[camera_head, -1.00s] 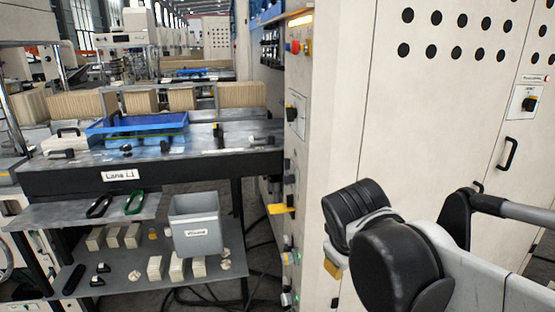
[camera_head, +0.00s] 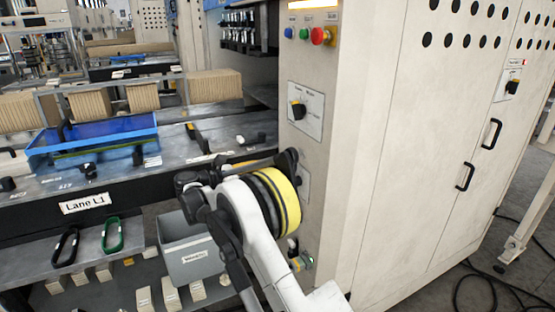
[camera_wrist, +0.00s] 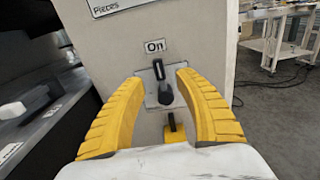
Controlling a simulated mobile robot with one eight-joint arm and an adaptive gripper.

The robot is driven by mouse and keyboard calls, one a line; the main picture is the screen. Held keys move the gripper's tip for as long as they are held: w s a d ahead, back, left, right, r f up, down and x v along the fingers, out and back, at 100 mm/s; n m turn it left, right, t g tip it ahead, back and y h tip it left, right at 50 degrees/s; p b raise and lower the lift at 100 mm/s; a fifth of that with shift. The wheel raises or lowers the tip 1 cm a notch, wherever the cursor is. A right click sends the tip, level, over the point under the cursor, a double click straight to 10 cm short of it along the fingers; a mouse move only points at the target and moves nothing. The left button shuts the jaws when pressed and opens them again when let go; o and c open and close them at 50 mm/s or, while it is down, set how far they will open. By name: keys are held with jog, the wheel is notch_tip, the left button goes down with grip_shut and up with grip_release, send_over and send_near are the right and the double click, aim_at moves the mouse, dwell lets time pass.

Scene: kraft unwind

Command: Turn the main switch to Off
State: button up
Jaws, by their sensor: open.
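A switch (camera_wrist: 160,80) with a black lever sits on a small grey plate on the cream cabinet face in the wrist view. Its lever points up toward a label reading "On" (camera_wrist: 154,46). I see no "Off" label. My gripper (camera_wrist: 159,80) is open, its yellow fingers on the left and right of the switch plate. I cannot tell whether they touch it. A yellow tab (camera_wrist: 174,130) shows below the switch between the fingers. In the head view my arm covers this part of the panel.
Another rotary switch (camera_head: 512,87) is on the cabinet's right face. The Lane L1 bench (camera_head: 75,225) stands left, with a grey bin (camera_head: 188,260) below.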

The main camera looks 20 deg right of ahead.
aim_at(291, 164)
jog(key=d+b, duration=0.1)
jog(key=d, duration=0.2)
jog(key=d+b, duration=0.1)
jog(key=d, duration=0.3)
jog(key=d+b, duration=0.1)
jog(key=d, duration=0.2)
jog(key=shift+w+d+f+b, duration=0.2)
jog(key=shift+w+b, duration=0.1)
jog(key=shift+w, duration=0.1)
jog(key=shift+a, duration=0.1)
grip_shut()
